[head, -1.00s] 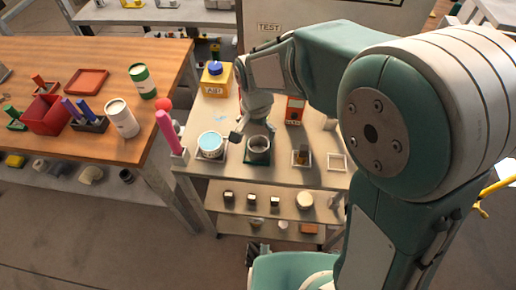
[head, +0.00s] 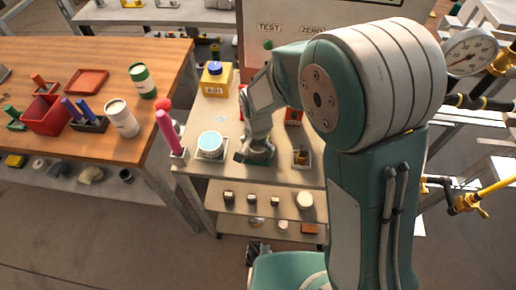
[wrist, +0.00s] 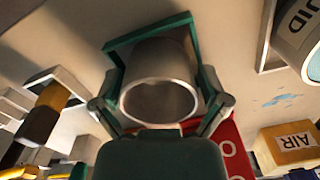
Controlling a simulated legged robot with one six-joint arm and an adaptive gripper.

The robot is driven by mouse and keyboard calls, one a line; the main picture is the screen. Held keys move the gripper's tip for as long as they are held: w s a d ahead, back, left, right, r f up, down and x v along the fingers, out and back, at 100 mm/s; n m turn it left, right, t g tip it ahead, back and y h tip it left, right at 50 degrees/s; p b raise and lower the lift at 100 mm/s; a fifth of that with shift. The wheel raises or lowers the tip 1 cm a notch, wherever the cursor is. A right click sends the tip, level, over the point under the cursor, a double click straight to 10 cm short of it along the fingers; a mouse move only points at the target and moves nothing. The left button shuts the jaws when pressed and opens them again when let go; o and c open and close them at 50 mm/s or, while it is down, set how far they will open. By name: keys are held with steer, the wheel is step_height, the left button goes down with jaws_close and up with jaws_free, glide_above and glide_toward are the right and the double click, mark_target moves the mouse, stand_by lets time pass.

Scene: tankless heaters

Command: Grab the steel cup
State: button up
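The steel cup (wrist: 160,88) is grey, with its open mouth facing the wrist camera, and stands within a green square frame (wrist: 150,32). My gripper (wrist: 162,106) is open, with one finger on each side of the cup near its rim. A gap seems to show beside the cup on each side; I cannot tell whether either finger touches it. In the head view my gripper (head: 256,152) is low over the grey cart top and hides the cup.
On the cart (head: 225,180), a pale-blue-topped can (head: 210,144) stands left of my gripper. A small amber item (head: 301,155) in a frame stands to the right. A yellow AIR box (head: 216,79) and a pink bottle (head: 167,132) are also close by.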

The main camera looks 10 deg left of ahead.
steer(key=c, duration=0.6)
steer(key=shift+r, duration=0.45)
step_height(320, 180, up, 2)
steer(key=shift+r, duration=0.2)
steer(key=s+d+r, duration=0.6)
steer(key=s+r, duration=0.3)
steer(key=s, duration=0.3)
steer(key=shift+s+d+r, duration=0.2)
steer(key=shift+d+r, duration=0.1)
steer(key=shift+r, duration=0.1)
